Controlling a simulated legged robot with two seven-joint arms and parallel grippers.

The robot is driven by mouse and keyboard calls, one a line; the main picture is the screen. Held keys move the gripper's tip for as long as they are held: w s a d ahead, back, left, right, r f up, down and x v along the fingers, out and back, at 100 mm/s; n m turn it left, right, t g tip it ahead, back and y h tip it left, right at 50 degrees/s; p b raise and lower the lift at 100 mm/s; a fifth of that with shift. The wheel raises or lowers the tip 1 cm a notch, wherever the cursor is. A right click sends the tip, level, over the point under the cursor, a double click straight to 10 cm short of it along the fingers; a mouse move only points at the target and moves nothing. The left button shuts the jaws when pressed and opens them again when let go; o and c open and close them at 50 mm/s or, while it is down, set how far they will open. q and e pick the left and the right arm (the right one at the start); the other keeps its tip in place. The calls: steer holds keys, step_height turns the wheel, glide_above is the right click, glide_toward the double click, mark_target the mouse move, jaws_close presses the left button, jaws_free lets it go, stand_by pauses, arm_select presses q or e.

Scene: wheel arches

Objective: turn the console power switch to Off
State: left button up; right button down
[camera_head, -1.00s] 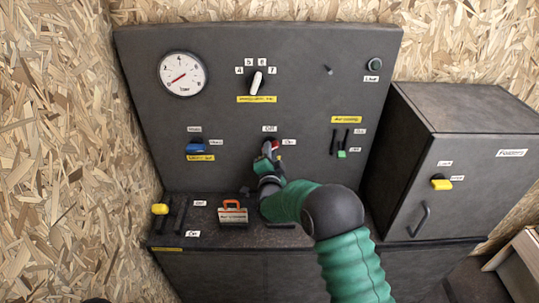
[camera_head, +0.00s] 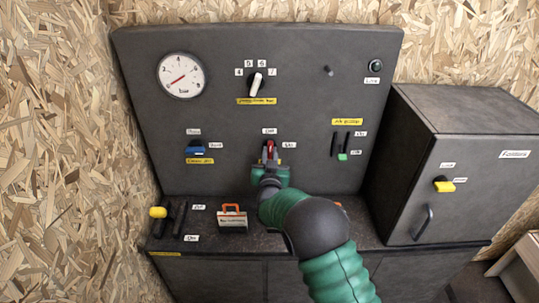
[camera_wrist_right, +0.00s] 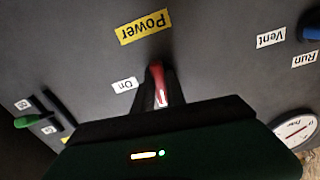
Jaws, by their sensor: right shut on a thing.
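The console power switch (camera_head: 269,147) is a red handle low in the middle of the grey panel. In the head view it stands about upright, toward the Off label (camera_head: 269,131); the On label (camera_head: 289,145) is to its right. My right gripper (camera_head: 270,158) reaches it from below and is shut on it. In the right wrist view, which is upside down, the red handle (camera_wrist_right: 156,76) shows between the dark fingers of my right gripper (camera_wrist_right: 160,96). The yellow Power label (camera_wrist_right: 146,26) is clear there; the Off label is hidden. My left gripper is not in view.
Around it are a blue switch (camera_head: 196,147), a white-pointer dial (camera_head: 256,83), a gauge (camera_head: 181,75) and a green-tipped slider (camera_head: 342,156). An orange-handled box (camera_head: 232,217) and a yellow-knobbed lever (camera_head: 158,212) are on the ledge. A dark cabinet (camera_head: 475,150) stands right.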

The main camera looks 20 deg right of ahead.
steer(key=shift+s+a+f+n, duration=0.1)
steer(key=shift+f+n, duration=0.35)
steer(key=shift+n, duration=0.15)
steer(key=c, duration=1.6)
jaws_free()
steer(key=shift+o, duration=1.2)
steer(key=shift+r, duration=0.25)
steer(key=b+v, duration=0.1)
steer(key=v, duration=1.5)
steer(key=shift+s, duration=0.3)
